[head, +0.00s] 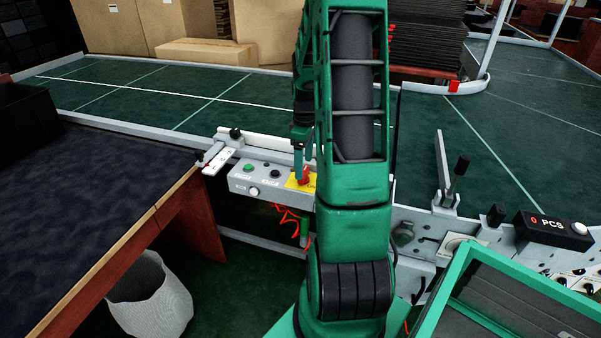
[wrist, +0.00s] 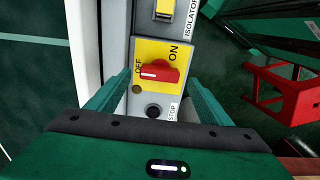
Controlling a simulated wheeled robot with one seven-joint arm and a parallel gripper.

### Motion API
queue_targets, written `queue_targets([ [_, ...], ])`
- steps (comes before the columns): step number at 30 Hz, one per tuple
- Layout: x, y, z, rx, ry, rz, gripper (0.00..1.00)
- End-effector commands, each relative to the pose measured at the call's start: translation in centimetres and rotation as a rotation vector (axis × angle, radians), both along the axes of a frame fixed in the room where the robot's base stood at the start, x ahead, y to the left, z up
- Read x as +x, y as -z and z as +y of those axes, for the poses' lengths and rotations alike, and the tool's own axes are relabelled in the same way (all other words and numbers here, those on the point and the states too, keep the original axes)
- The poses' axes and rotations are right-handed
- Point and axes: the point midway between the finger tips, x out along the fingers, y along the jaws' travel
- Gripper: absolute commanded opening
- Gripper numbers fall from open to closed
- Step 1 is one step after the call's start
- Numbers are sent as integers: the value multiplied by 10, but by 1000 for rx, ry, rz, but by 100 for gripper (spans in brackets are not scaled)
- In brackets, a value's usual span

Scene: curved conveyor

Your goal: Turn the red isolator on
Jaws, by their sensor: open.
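The red isolator (wrist: 160,72) is a rotary knob on a yellow plate (wrist: 146,48) marked OFF and ON. In the wrist view the knob lies crosswise, and its white mark is on the left part, by the OFF label. My gripper (wrist: 158,80) is open, with one green finger on each side of the knob. I cannot tell whether either finger touches it. In the head view the isolator (head: 304,179) shows at the right of a grey control box (head: 238,182), just under my gripper (head: 302,168). My arm hides the box's right end.
A green button (head: 248,168) and a black button (head: 275,173) sit on the box left of the isolator. The green conveyor (head: 140,95) runs behind it. A dark table (head: 80,185) stands at left, above a white bin (head: 150,295). A lever (head: 442,165) stands at right.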

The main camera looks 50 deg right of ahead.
Motion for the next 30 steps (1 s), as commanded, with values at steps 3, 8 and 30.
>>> queue_targets([
  [3,-1,18,1,3,1,3,73],
  [8,-1,32,0,0,2,2,73],
  [30,-2,36,3,4,5,2,32],
])
